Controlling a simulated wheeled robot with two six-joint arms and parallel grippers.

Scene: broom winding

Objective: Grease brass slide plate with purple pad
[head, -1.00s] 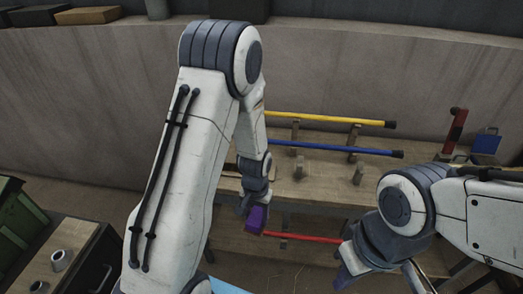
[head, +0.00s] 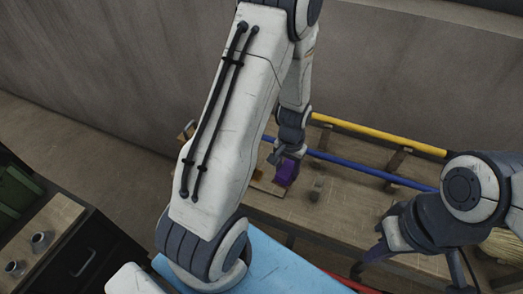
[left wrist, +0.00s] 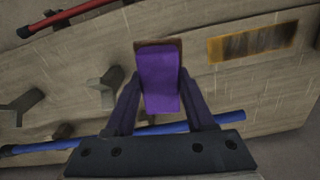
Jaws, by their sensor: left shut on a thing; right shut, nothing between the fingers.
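My left gripper (head: 284,160) is shut on the purple pad (head: 288,172) above the wooden bench. In the left wrist view the pad (left wrist: 158,80) sits between the purple fingers (left wrist: 158,105), with a brown layer along its far edge. The brass slide plate (left wrist: 253,43) lies flat on the bench, a yellow strip with dark smears, to the right of the pad and apart from it in that view. My right gripper (head: 368,260) is shut and empty near the bench's front at the right; its tips are partly hard to make out.
A yellow pole (head: 380,134) and a blue pole (head: 370,170) run along the bench (head: 335,212) on wooden supports. A red pole (left wrist: 75,17) shows in the left wrist view. A dark cabinet (head: 85,250) with metal cups stands at the left. Straw bristles (head: 503,243) show at far right.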

